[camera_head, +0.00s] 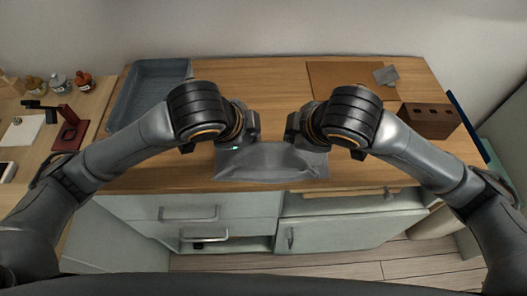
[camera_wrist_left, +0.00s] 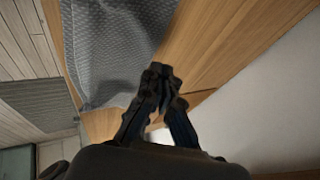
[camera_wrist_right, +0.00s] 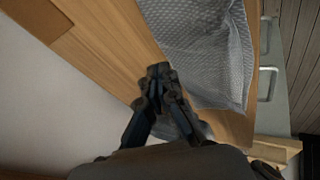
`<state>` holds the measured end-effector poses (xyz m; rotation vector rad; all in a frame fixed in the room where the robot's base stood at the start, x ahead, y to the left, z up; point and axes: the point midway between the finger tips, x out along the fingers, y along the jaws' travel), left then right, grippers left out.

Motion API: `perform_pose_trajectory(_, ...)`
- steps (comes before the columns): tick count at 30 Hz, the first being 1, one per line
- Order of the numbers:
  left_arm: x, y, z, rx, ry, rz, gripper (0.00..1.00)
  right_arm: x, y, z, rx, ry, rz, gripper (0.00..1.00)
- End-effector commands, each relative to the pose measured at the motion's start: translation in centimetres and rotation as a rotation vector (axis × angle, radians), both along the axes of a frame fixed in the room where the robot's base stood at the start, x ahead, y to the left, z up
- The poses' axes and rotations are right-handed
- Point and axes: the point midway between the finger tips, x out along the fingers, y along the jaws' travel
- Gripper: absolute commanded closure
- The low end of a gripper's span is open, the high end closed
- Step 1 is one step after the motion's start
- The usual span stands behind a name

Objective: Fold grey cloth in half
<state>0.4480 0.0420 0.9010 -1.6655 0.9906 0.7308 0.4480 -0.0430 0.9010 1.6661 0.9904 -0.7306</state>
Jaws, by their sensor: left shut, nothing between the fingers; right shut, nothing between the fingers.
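The grey cloth (camera_head: 270,164) lies on the wooden counter near its front edge, with a raised, rumpled band across it and its back part between my grippers. It shows as a textured grey sheet in the left wrist view (camera_wrist_left: 115,42) and the right wrist view (camera_wrist_right: 208,45). My left gripper (camera_wrist_left: 160,72) is shut and empty, beside the cloth's left side. My right gripper (camera_wrist_right: 158,72) is shut and empty, beside its right side. My arms partly hide the cloth's sides in the head view; I cannot tell whether the fingertips touch it.
A grey-blue tray (camera_head: 150,82) stands at the back left. A brown mat (camera_head: 335,75) with a small grey piece (camera_head: 386,75) lies at the back right. A brown block with holes (camera_head: 430,121) stands at the right. Drawers (camera_head: 190,213) are below the counter's front edge.

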Motion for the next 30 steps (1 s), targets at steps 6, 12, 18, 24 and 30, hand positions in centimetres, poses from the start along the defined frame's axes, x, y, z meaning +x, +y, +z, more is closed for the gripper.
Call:
perform_pose_trajectory(6, 0.0, 0.0, -0.1, 0.0, 0.0, 0.0, 1.0, 0.0, 0.0, -0.1, 0.0, 0.0, 0.0, 1.0)
perform_pose_trajectory(12, 0.0, 0.0, -2.7, 0.001, 0.0, 0.0, 1.0, 0.0, 0.0, -2.7, 0.0, 0.0, 0.0, 1.0)
perform_pose_trajectory(18, 0.0, 0.0, -2.7, 0.0, -0.002, 0.001, 1.0, 0.0, 0.0, -2.7, 0.001, -0.002, 0.0, 1.0)
perform_pose_trajectory(24, 0.1, 2.2, -0.7, 0.006, 0.002, 0.009, 1.0, 0.0, -2.2, -0.7, -0.005, 0.002, -0.007, 1.0)
perform_pose_trajectory(30, 0.0, 5.1, -0.6, 0.002, 0.001, 0.003, 1.0, 0.0, -5.0, -0.6, -0.002, 0.002, -0.003, 1.0)
